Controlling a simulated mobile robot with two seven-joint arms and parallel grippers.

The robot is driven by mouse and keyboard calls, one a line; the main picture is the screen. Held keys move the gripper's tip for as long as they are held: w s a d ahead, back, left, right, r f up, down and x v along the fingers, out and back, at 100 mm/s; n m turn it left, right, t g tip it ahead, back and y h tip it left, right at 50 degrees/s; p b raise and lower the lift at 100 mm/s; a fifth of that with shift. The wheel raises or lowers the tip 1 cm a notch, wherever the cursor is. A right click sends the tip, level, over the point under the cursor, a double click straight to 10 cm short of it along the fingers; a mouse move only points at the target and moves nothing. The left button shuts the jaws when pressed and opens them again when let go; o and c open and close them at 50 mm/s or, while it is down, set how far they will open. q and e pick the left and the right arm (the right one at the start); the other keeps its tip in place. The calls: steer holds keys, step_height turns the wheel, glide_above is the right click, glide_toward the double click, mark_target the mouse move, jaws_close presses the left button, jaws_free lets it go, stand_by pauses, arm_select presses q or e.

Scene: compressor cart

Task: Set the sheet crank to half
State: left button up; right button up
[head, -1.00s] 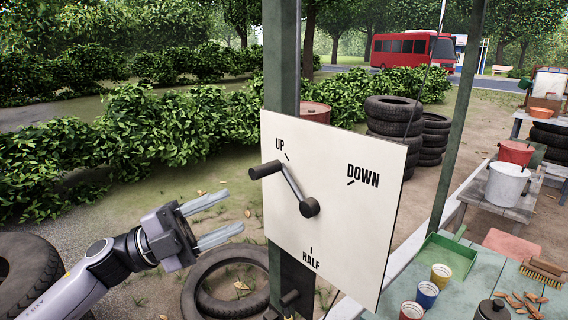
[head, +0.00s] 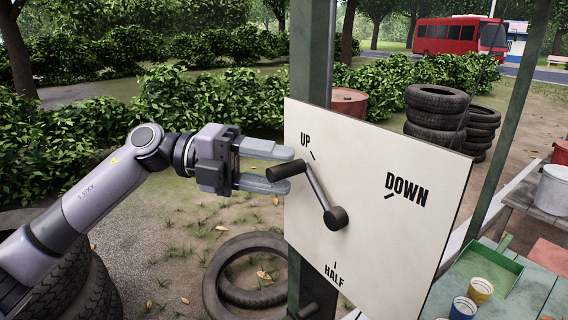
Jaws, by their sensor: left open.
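The sheet crank (head: 319,196) is a grey arm on a dark hub, mounted on a white board (head: 405,240) marked UP, DOWN and HALF. The arm points up and left to the UP mark. Its dark handle (head: 286,171) sticks out from the board toward the left. The HALF mark (head: 334,275) is below the hub. My left gripper (head: 281,169) is open, its fingertips at the handle's outer end, one above and one below it in the picture. I cannot tell whether they touch it. My right gripper is not in view.
A green post (head: 312,60) stands behind the board. Tyres (head: 245,272) lie on the ground at lower left. A green table with a tray (head: 483,265) and several cups is at lower right.

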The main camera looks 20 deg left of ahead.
arm_select(q)
steer(key=shift+w+d+f, duration=0.1)
steer(key=shift+d, duration=0.7)
jaws_close()
steer(key=shift+f, duration=0.1)
